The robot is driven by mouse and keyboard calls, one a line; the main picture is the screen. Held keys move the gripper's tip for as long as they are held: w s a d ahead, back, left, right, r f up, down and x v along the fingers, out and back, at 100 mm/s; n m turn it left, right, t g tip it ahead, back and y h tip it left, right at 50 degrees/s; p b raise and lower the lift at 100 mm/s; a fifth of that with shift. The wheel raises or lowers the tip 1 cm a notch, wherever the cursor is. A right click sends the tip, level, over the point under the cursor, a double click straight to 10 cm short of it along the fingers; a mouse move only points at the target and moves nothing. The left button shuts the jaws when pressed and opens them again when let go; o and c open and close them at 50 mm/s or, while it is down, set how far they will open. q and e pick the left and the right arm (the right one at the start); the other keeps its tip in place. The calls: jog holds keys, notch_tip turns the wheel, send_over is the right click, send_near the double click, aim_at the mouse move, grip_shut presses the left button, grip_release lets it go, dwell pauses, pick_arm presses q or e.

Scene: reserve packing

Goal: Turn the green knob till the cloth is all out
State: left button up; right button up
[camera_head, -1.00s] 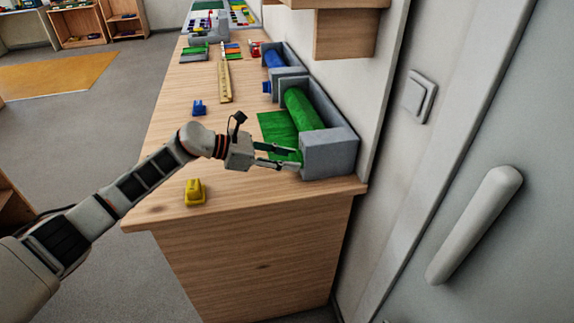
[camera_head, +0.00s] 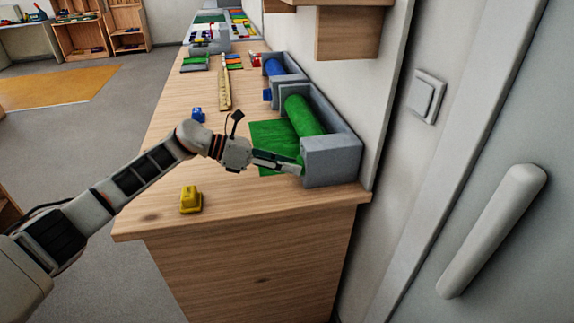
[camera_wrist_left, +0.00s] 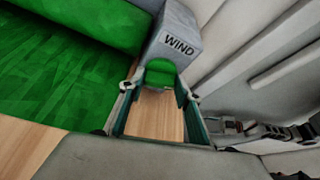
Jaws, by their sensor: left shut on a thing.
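The green cloth roll (camera_head: 304,114) lies in a grey holder (camera_head: 332,168) near the right side of the counter. Part of the green cloth (camera_head: 268,133) lies flat on the wood, left of the roll. In the left wrist view the green knob (camera_wrist_left: 160,73) sticks out below the word WIND on the grey block (camera_wrist_left: 178,35). My left gripper (camera_head: 297,167) is shut on the knob, with one finger on each side of it (camera_wrist_left: 154,90). In the head view the knob is hidden by the fingers. My right gripper is not in view.
A yellow block (camera_head: 190,200) stands near the counter's front left. A blue clip (camera_head: 198,115), a ruler (camera_head: 224,90) and a second holder with a blue roll (camera_head: 273,67) are farther back. A wall and a door with a long handle (camera_head: 492,232) stand to the right.

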pick_arm(q)
jog(key=o, duration=1.1)
jog(key=shift+d, duration=0.1)
jog(key=v, duration=1.2)
